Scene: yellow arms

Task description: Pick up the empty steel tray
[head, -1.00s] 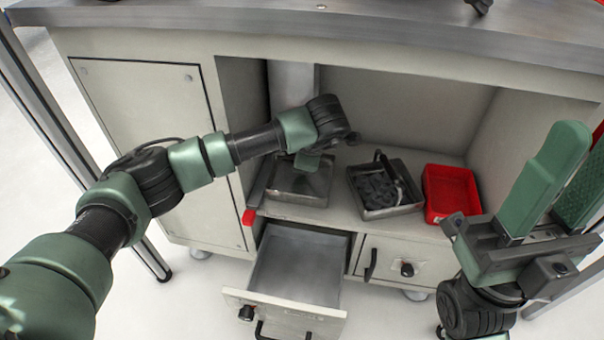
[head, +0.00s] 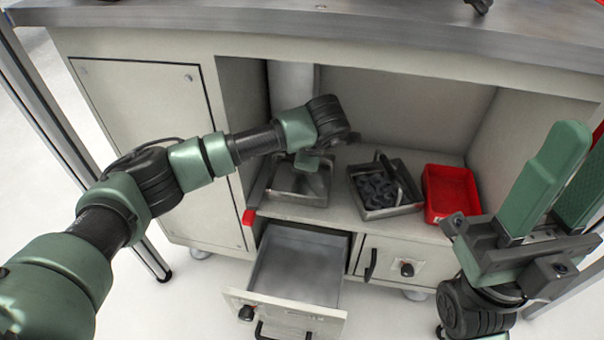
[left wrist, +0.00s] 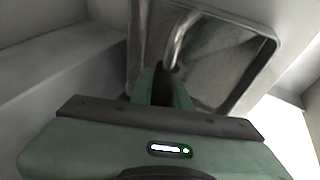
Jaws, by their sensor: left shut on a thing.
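The empty steel tray (head: 298,188) sits on the cabinet shelf, at the left of the row of trays. In the left wrist view the tray (left wrist: 225,62) shows a bare floor and a bent metal handle (left wrist: 177,38). My left gripper (head: 308,160) reaches in over the tray, and its fingers (left wrist: 165,82) are shut on the tray's handle. The wrist partly hides the tray in the head view. My right gripper (head: 560,185) is at the right with its green fingers pointing up, apart and empty.
A second steel tray (head: 392,213) holding dark parts (head: 378,188) stands right of the empty one. A red bin (head: 447,192) stands further right. An open drawer (head: 290,285) juts out below the shelf. The worktop (head: 330,22) overhangs above.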

